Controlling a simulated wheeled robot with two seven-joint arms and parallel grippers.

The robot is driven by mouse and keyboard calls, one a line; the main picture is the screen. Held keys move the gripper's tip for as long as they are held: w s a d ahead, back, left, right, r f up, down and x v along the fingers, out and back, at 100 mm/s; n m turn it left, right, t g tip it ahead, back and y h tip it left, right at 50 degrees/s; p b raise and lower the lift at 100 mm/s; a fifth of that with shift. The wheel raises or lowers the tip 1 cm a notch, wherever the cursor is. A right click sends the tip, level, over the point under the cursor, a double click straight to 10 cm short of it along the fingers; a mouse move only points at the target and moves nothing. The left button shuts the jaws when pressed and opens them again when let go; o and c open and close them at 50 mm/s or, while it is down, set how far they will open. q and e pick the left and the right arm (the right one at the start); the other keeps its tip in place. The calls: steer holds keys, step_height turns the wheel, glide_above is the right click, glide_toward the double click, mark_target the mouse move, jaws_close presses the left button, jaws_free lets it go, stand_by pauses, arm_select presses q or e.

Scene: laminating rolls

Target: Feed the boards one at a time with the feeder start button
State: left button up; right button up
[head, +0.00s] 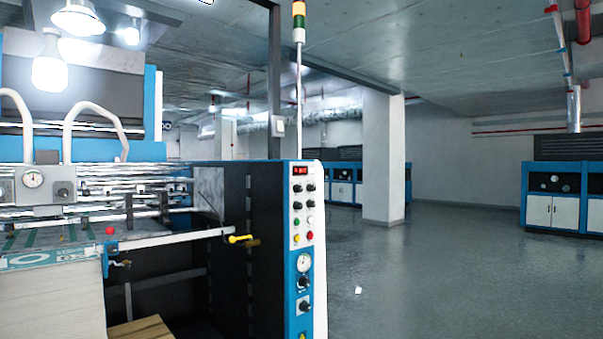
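The machine's control panel (303,245) is a blue and white upright column near the picture's middle. No label is readable, so I cannot tell which is the feeder start button. A tall pale stack of boards (50,305) stands at lower left, with green printing on top, under the rollers (120,185). Neither of my grippers is in view.
A yellow-handled lever (240,239) sticks out left of the panel. A wooden pallet (142,328) shows at the bottom. A signal tower (299,25) rises above the panel. Open grey floor (430,275) lies to the right, with a pillar (383,160) and blue cabinets (560,195) beyond.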

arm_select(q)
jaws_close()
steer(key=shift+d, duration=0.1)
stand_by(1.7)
